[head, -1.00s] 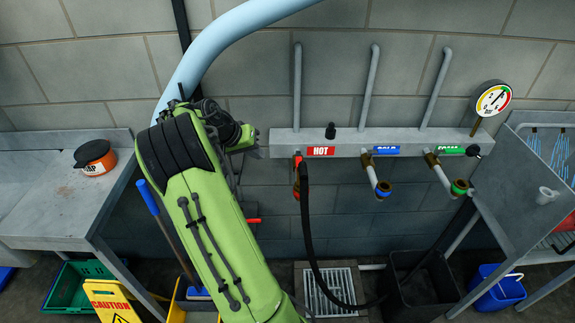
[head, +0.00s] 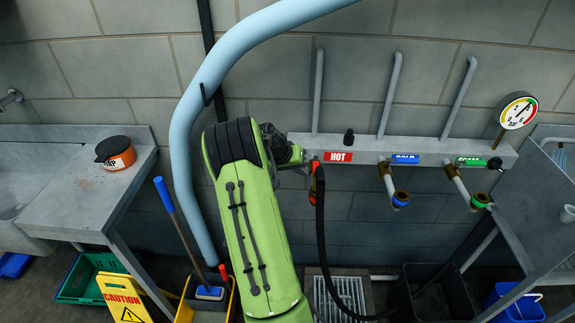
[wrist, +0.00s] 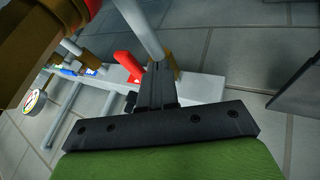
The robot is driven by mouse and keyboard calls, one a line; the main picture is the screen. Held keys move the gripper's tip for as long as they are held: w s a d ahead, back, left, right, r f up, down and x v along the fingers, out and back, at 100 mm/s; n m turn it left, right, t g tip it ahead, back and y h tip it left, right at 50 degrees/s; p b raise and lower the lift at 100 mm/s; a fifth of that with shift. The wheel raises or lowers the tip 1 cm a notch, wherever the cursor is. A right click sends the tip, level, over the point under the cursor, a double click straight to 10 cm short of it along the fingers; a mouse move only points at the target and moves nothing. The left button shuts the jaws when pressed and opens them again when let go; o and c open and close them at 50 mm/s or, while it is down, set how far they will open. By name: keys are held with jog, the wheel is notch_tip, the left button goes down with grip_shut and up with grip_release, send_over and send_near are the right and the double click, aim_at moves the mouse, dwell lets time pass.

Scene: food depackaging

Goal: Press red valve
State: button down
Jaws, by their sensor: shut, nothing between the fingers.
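The red valve (head: 314,167) is at the left end of the grey wall rail, beside the red HOT label (head: 339,157) and above the red hose fitting and black hose. My green arm reaches up to the rail's left end, its dark wrist partly covering that end; the fingertips are not clear there. In the wrist view my gripper (wrist: 160,75) is shut and empty, its black fingers close together near the rail. Contact cannot be told.
The grey rail (head: 427,146) carries blue and green outlets and a gauge (head: 519,110) at right. A thick pale-blue pipe (head: 182,130) runs left of my arm. A mop bucket (head: 192,309), yellow sign (head: 124,297) and metal sink table (head: 85,195) stand left.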

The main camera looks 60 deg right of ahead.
jog(key=shift+s+d, duration=0.2)
jog(key=shift+s, duration=0.3)
jog(key=shift+s+d+n+t+b, duration=0.2)
jog(key=shift+s+n+t+b, duration=0.3)
jog(key=shift+s+n+b, duration=0.55)
jog(key=shift+s+m, duration=0.1)
jog(key=shift+m, duration=0.15)
